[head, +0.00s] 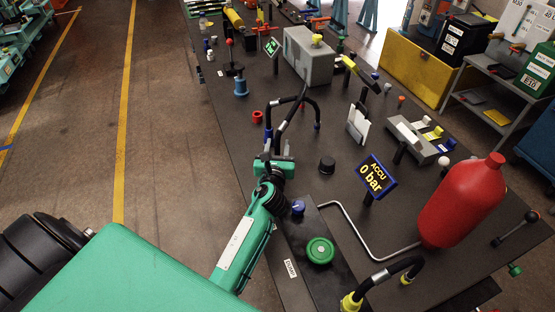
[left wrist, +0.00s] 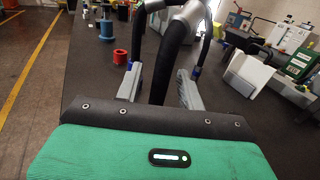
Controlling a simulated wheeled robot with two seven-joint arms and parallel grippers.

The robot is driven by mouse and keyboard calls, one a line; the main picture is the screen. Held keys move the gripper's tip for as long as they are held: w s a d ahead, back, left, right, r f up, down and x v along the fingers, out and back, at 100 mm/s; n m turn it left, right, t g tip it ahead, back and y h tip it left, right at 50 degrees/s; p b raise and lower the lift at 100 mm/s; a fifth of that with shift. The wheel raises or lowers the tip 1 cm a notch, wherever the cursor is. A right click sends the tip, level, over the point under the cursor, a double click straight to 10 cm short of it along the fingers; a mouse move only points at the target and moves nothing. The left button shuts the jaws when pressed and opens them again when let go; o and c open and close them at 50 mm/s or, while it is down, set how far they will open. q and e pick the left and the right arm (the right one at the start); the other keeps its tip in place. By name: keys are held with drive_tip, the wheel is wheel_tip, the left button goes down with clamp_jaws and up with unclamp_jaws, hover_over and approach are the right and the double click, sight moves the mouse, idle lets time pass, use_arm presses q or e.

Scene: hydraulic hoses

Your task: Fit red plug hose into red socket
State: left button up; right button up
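The red socket (head: 257,117) is a short red cup standing on the dark table beyond my left gripper (head: 276,150). It also shows in the left wrist view (left wrist: 120,57), left of the fingers. My left gripper's grey fingers stand apart, with a black hose (left wrist: 172,65) between them; a gap shows beside the left finger. The hose runs up to a grey metal fitting. No red plug can be made out on it. A black hose arch (head: 297,101) with blue ends stands just beyond the gripper. My right gripper is out of view.
A green knob (head: 320,250) and a blue knob (head: 298,207) are near my left arm. The ACCU display (head: 375,178) and a red bottle (head: 463,200) stand at the right. A black cap (head: 327,164) and a blue spool (head: 240,87) stand on the table.

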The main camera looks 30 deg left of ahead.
use_arm(q)
clamp_jaws()
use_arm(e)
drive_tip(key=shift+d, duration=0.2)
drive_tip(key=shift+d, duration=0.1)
use_arm(q)
drive_tip(key=shift+r, duration=0.15)
